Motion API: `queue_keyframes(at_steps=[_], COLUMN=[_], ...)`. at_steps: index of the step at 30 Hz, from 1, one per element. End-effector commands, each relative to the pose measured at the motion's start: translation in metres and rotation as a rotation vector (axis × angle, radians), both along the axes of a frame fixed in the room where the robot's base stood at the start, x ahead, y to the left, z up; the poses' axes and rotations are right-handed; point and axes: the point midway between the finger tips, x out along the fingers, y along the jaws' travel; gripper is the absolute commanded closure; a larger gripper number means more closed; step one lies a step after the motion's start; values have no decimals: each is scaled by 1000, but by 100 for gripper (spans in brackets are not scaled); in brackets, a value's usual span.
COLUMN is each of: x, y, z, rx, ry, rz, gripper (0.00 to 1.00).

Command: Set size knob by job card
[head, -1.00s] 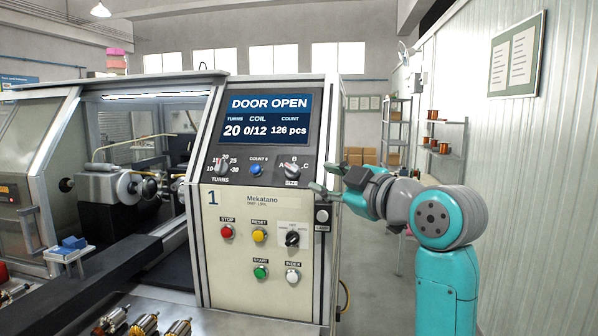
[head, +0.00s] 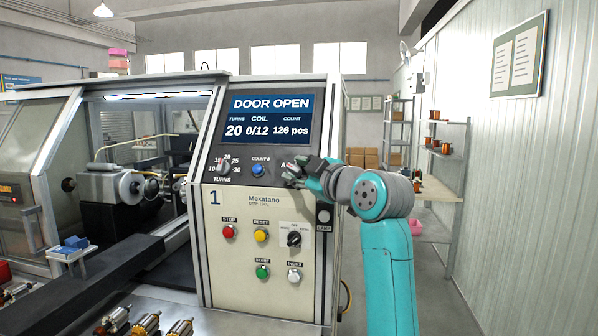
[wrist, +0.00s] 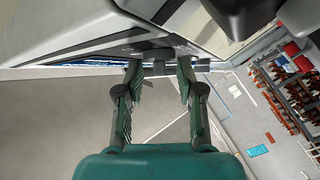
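The control panel (head: 262,130) of the winding machine faces me, its screen (head: 270,118) reading DOOR OPEN, turns 20, coil 0/12, count 126 pcs. My gripper (head: 294,171) is at the lower right of the dark panel, right over the size knob. The gripper hides the knob and its pointer; only the letter A beside it shows. In the wrist view my gripper (wrist: 159,72) has its fingers apart at the panel face, with a small dark shape between the tips that may be the knob. I cannot tell whether they touch it. No readable job card shows.
The turns knob (head: 223,166) and blue count button (head: 257,170) are left of my gripper. Below are the red stop (head: 228,232), yellow reset (head: 261,236), green start (head: 262,272) and white index (head: 294,276) buttons, plus a black selector (head: 293,239).

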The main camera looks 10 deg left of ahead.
Motion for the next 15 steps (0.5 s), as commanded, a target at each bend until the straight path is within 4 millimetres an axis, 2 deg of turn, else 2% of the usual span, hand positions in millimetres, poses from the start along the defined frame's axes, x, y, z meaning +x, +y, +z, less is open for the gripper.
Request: queue_keyframes(at_steps=[2, 6, 7, 15], x=[0, 0, 0, -1], y=[0, 0, 0, 0], z=[0, 0, 0, -1], rx=[0, 0, 0, 15], ry=[0, 0, 0, 0], rz=[0, 0, 0, -9], gripper=[62, 95, 100, 100])
